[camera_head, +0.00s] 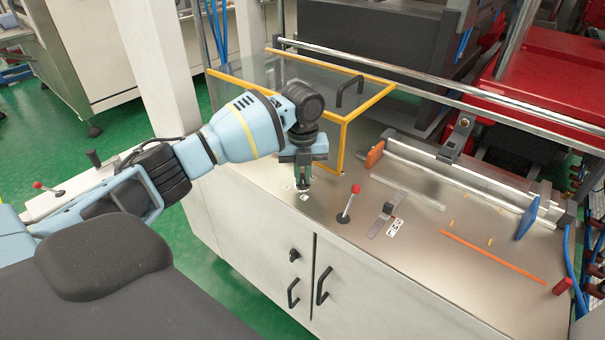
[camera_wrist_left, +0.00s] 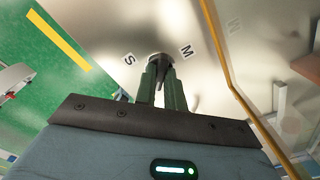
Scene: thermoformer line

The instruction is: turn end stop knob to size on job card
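The end stop knob (camera_wrist_left: 159,58) is a small dark knob on the metal deck, between a white S label (camera_wrist_left: 129,60) and a white M label (camera_wrist_left: 187,52) in the left wrist view. My left gripper (camera_head: 303,183) points down over it, with its two green-grey fingers (camera_wrist_left: 161,80) close together on either side of the knob's grip. The fingers appear closed on the grip and hide part of it, so the exact pointer direction is unclear. In the head view the knob is mostly hidden behind the fingers. I cannot identify a job card. My right gripper is out of view.
An orange-framed clear guard (camera_head: 343,140) stands close behind my left gripper. A red-ball lever (camera_head: 348,204), a grey lever (camera_head: 383,219) and a marked white plate (camera_head: 395,228) are to its right. A rail with a blue end plate (camera_head: 526,221) lies farther right.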

